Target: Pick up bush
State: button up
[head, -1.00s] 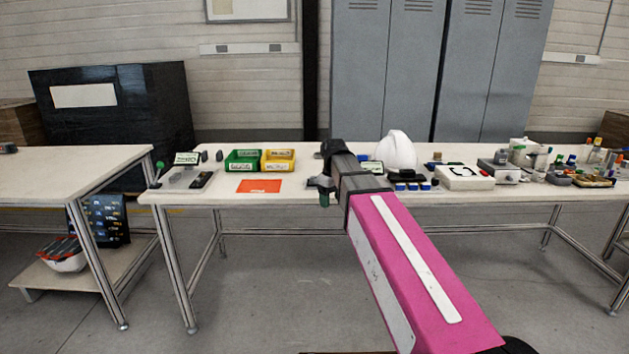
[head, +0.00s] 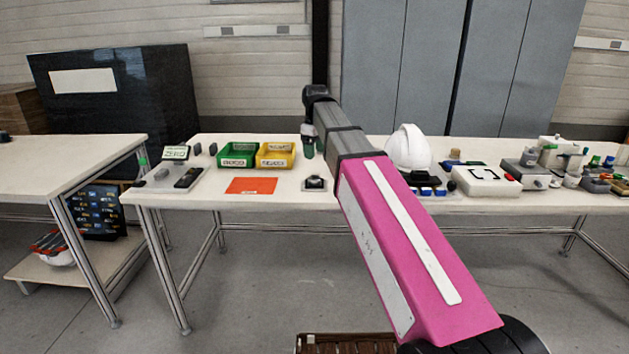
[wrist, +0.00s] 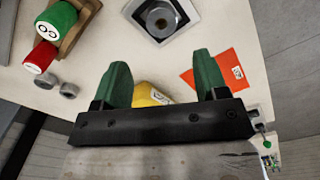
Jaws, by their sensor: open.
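A round grey metal part with a dark hole (wrist: 160,18), which looks like the bush, sits on a dark square plate in a white frame at the top of the wrist view. In the head view this small dark part (head: 315,182) stands near the table's front edge, right of the orange card. My gripper (wrist: 163,72) has its two green fingers spread wide, with nothing held between them. The part lies beyond the fingertips, apart from them. In the head view my gripper (head: 309,151) hangs over the table, above and behind the part; only part of it shows.
The orange card (head: 251,186), green bin (head: 237,163) and yellow bin (head: 276,164) lie to the left. A white helmet shell (head: 408,150) and small blue items stand right of my arm. A wooden holder (wrist: 80,25) with green and red pieces and small grey cylinders (wrist: 46,80) are nearby.

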aim_at(314, 181)
notch_tip(314, 181, down, 10)
jog(key=shift+w+r, duration=0.1)
jog(key=shift+w, duration=0.05)
dwell(0.5)
jog(key=c, duration=0.9)
